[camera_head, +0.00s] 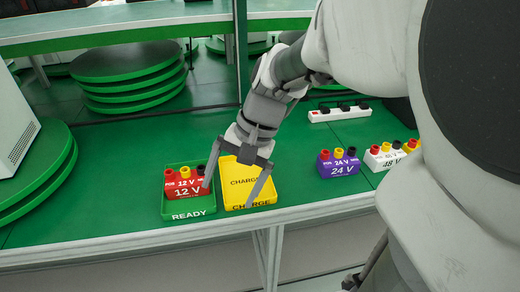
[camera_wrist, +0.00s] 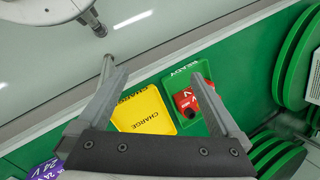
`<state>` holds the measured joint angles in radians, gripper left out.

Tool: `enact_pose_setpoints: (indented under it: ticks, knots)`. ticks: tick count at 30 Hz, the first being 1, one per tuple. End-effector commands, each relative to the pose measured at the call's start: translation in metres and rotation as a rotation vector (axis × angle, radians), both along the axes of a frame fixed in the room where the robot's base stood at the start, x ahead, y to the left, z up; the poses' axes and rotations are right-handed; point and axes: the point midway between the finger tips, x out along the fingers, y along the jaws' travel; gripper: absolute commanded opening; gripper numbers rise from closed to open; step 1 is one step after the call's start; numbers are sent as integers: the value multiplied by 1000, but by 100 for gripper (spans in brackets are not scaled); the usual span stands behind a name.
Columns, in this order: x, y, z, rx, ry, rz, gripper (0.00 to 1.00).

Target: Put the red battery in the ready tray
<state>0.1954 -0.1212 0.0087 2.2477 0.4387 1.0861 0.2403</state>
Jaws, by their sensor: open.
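The red battery (camera_head: 184,188), marked 12 V, stands inside the green ready tray (camera_head: 188,216), with its terminals up. In the wrist view the red battery (camera_wrist: 186,101) also shows in the ready tray (camera_wrist: 172,78), partly covered by one finger. My gripper (camera_head: 228,198) is open and empty, with its fingers apart over the yellow charge tray. In the head view one finger overlaps the battery's right edge; I cannot tell whether they touch. My gripper (camera_wrist: 152,72) also shows open in the wrist view.
The yellow charge tray (camera_head: 265,196) is beside the ready tray and looks empty. A purple 24 V battery (camera_head: 338,168) and a white 48 V battery (camera_head: 383,160) stand to the right. A power strip (camera_head: 338,114) lies behind. A green turntable (camera_head: 35,170) is at the left.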

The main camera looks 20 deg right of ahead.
Motion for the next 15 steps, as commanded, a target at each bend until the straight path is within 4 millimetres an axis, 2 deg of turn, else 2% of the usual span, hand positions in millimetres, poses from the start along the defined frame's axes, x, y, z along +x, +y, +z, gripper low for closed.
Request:
enact_pose_setpoints:
  ticks: [1,9,15]
  knots:
    - [-11,3,27,-69,-125,71,100]
    - [-54,-14,48,-355,-392,363,100]
    - [-71,-26,58,-499,-517,494,100]
